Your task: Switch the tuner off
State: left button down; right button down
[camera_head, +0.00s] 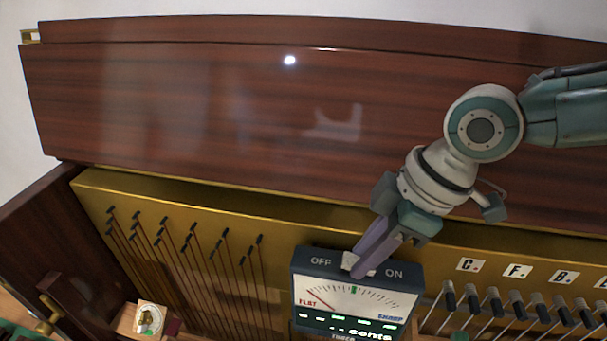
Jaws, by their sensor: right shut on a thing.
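The tuner (300,285) is a dark blue box in front of the gold plate, at the bottom centre. Its top carries the words OFF on the left and ON on the right, with a small pale switch (348,259) between them. The dial shows FLAT and SHARP, with the needle leaning toward FLAT, and green lit marks and the word cents below. My right gripper (362,268) reaches down from the upper right, its purple fingers shut at the switch and partly hiding it. I cannot tell the exact switch position. My left gripper is not in view.
The glossy brown piano lid (220,100) fills the back. The gold plate (180,200) carries tuning pins and strings left of the tuner. Lettered tiles (517,271) and several silver-and-black pins (494,297) are on the right. A small block with a round piece (149,319) sits lower left.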

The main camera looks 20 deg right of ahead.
jog(key=shift+w+a+r+h, duration=0.1)
jog(key=shift+a+r+h, duration=0.05)
jog(key=shift+a+h, duration=0.15)
jog(key=shift+w+a+g+h+p, duration=0.1)
jog(key=shift+g+h+p, duration=0.2)
jog(key=shift+g+h, duration=0.1)
jog(key=shift+w+a+f+g+h+b, duration=0.1)
jog(key=shift+f+g+h+b, duration=0.2)
jog(key=shift+h, duration=0.4)
jog(key=shift+r+g, duration=0.15)
jog(key=shift+g, duration=0.15)
jog(key=shift+h, duration=0.3)
jog(key=c, duration=0.7)
grip_release()
